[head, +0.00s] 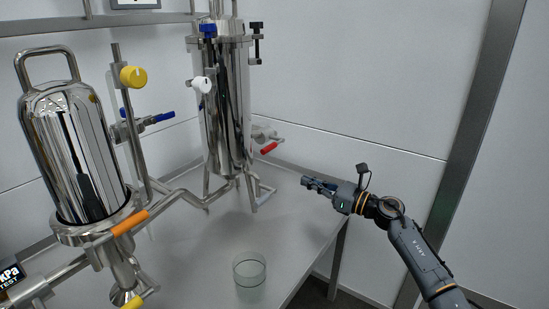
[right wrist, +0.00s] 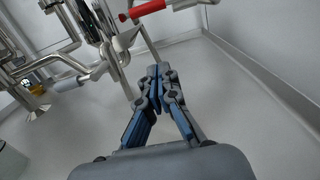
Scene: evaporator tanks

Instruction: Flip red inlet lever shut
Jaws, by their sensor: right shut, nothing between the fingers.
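The red inlet lever (head: 269,148) is a short red handle on a valve at the lower right side of the rear steel tank (head: 226,100). It points down and to the left in the head view. In the right wrist view the red lever (right wrist: 146,9) shows at the top, beyond the fingertips. My right gripper (head: 306,183) is shut and empty, to the right of the lever and lower in the picture, apart from it. Its closed fingers also show in the right wrist view (right wrist: 159,78). My left gripper is not in view.
A glass beaker (head: 249,271) stands on the steel table (head: 205,240) near its front edge. A front tank (head: 75,145) with an orange lever (head: 130,223) stands at left. A blue lever (head: 163,117) sits between the tanks. The table's right part is clear.

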